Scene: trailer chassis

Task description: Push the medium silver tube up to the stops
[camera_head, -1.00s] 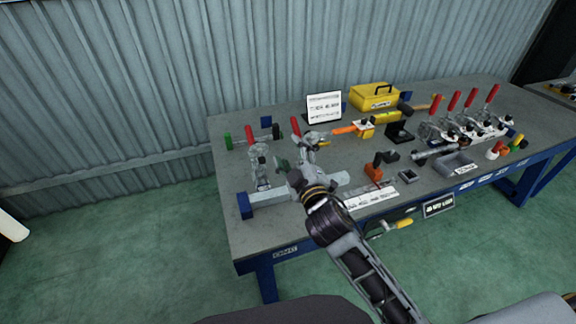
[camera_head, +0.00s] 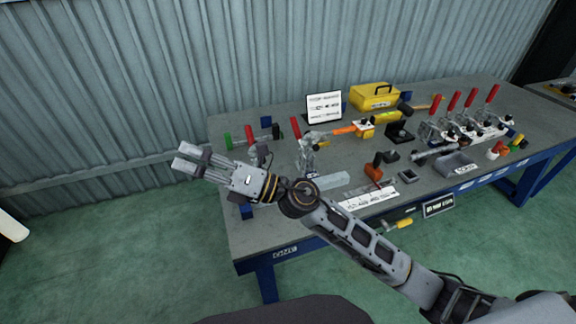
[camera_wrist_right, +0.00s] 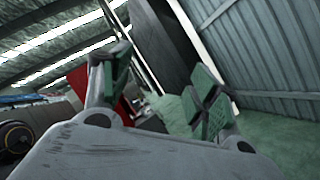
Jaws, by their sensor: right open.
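A silver square tube (camera_head: 325,183) lies along the front left of the bench top. My right arm covers its middle and left part, so its left end is hidden. A blue block (camera_head: 246,211) shows partly behind my arm at the bench's front left corner; I cannot tell whether the tube touches it. My right gripper (camera_head: 180,160) is open and empty, held out to the left past the bench's left edge. Its spread fingers with green pads also show in the right wrist view (camera_wrist_right: 163,92). My left gripper is not in view.
Toggle clamps with red handles (camera_head: 296,128) stand behind the tube on the bench (camera_head: 232,235). A small sign (camera_head: 324,107), a yellow toolbox (camera_head: 375,96), an orange-handled tool (camera_head: 345,129) and a grey bin (camera_head: 456,164) are farther right.

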